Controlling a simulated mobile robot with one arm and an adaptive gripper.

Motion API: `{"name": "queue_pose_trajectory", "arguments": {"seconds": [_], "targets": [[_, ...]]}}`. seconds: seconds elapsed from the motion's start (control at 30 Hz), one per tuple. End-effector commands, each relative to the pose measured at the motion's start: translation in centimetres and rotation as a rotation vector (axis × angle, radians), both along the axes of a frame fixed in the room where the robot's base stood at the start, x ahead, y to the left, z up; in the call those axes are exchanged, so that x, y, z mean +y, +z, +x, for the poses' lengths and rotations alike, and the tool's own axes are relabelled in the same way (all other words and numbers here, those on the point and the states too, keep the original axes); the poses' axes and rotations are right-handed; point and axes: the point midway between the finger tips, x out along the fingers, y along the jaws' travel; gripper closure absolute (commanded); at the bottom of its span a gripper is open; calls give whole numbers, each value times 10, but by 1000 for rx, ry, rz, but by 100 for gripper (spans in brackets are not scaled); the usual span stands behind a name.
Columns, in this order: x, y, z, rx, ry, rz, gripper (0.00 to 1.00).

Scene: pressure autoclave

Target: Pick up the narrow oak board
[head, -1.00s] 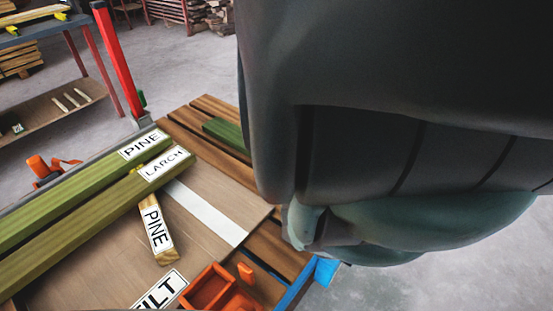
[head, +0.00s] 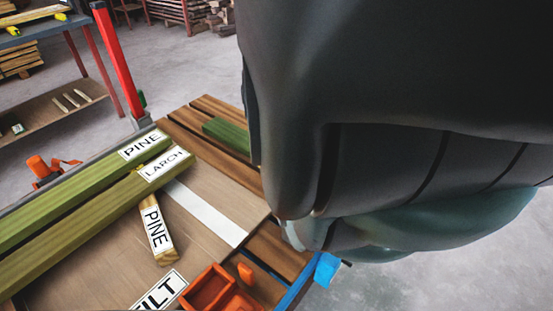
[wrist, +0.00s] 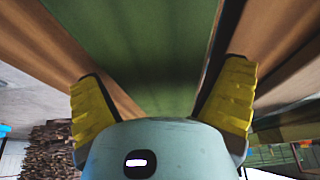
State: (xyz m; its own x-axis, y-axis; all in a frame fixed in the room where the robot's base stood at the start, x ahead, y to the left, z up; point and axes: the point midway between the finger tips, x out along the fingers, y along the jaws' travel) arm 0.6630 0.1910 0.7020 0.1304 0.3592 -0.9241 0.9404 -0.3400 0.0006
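No board with an oak label is readable in either view, so I cannot tell which one is the narrow oak board. A short green board (head: 228,135) lies among brown planks (head: 210,113) at the table's far end in the head view. In the wrist view a green board (wrist: 145,50) fills the space between and beyond the yellow fingers of my gripper (wrist: 162,78). The fingers are spread wide, with brown wood beside the left one and a dark gap by the right one. I see no clear contact.
Two long green boards labelled PINE (head: 95,175) and LARCH (head: 110,210) lie on the table's left. A short PINE block (head: 157,232) and orange bins (head: 208,288) are nearby. A red post (head: 118,60) stands behind. Open floor lies to the right.

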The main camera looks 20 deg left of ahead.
Motion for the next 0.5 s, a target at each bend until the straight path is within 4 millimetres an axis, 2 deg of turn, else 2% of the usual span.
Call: {"name": "queue_pose_trajectory", "arguments": {"seconds": [0.07, 0.5], "targets": [[0, 0, 0, 0, 0, 0, 16], [0, 0, 0, 0, 0, 0, 61]]}}
